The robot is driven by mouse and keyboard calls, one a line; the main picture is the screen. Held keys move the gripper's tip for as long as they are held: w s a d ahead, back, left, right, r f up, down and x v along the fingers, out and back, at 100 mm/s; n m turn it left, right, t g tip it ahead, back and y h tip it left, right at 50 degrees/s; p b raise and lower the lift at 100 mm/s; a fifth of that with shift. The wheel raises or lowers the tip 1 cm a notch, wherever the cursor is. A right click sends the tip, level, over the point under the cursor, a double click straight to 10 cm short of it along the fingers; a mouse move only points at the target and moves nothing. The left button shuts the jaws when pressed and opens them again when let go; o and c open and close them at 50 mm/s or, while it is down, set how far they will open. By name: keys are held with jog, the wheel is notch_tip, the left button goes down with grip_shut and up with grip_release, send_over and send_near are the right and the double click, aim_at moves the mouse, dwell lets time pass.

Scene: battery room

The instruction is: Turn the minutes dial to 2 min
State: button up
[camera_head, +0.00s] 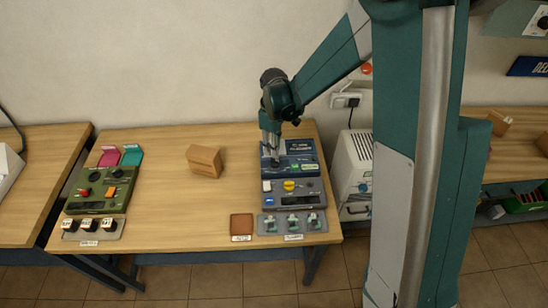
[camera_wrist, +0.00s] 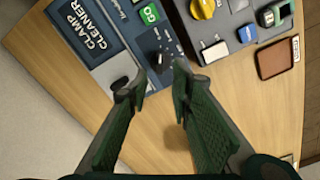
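The blue-grey machine (camera_head: 305,150) marked CLAMP CLEANER stands at the right of the table; its lettered panel (camera_wrist: 75,45) shows in the wrist view. A small dark knob (camera_wrist: 158,62) with pale marks above it sits on its panel, probably the minutes dial; its label and setting are too small to read. My gripper (camera_head: 274,160) points down over the left part of the machine. In the wrist view my gripper (camera_wrist: 160,76) has its two fingers apart, with the dark knob between or just beyond the tips. I cannot tell whether they touch it.
The panel also has a green GO button (camera_wrist: 150,14). A second unit with a yellow knob (camera_head: 290,185) and white button (camera_wrist: 215,51) adjoins. A brown tray (camera_head: 242,224), a cardboard box (camera_head: 204,160) and a green device (camera_head: 100,188) stand leftward.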

aim_at(274, 160)
jog(key=shift+f, duration=3)
grip_shut()
